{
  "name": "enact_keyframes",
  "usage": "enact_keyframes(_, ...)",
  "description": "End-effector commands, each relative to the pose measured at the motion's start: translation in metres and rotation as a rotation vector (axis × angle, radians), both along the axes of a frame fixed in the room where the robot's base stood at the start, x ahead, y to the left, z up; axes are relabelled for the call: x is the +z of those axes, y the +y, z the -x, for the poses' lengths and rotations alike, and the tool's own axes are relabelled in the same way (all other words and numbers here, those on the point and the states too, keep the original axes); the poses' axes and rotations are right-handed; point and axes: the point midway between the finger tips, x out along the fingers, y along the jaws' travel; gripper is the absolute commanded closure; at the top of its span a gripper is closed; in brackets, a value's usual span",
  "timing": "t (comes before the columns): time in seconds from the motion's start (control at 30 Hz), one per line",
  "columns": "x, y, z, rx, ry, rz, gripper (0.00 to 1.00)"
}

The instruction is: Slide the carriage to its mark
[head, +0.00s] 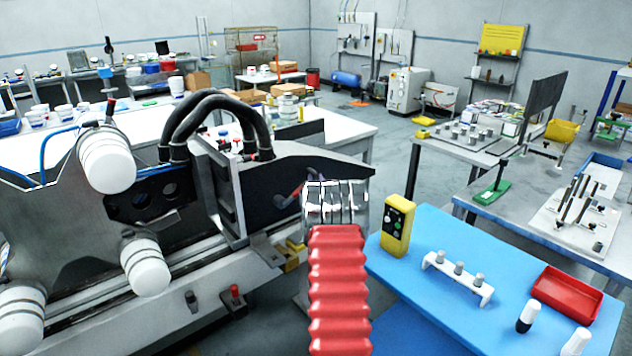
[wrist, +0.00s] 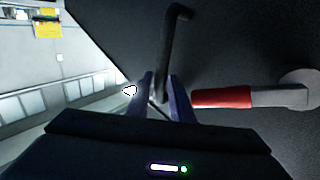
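A grey upright block (head: 226,200) with black hoses stands on the long machine bed; it looks like the carriage, though I cannot be sure. A dark sloped panel (head: 318,166) is beside it. In the wrist view, a bent black rod (wrist: 170,45) and a lever with a red grip (wrist: 222,97) show against a dark surface. My gripper (wrist: 161,76) has its two dark blue fingers apart, with the black rod between or just beyond them. A light gap shows left of the rod, so no firm hold is visible. I cannot make out the gripper in the head view, nor the mark.
A red ribbed cover (head: 338,290) stands in front. To its right, a blue table (head: 440,300) carries a yellow control box (head: 397,225), a white rack (head: 457,277) and a red tray (head: 566,294). Grey floor lies behind.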

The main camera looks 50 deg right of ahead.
Motion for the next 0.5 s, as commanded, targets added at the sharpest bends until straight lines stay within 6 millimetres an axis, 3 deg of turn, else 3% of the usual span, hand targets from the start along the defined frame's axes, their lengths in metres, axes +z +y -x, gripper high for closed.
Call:
enact_keyframes(0.07, 0.0002, 0.0, 0.0001, 0.0, 0.0, 0.0, 0.81)
enact_keyframes(0.33, 0.0003, 0.0, 0.0003, 0.0, -0.001, 0.001, 1.0)
enact_keyframes(0.5, 0.0004, 0.0, 0.0003, 0.0, -0.001, 0.001, 1.0)
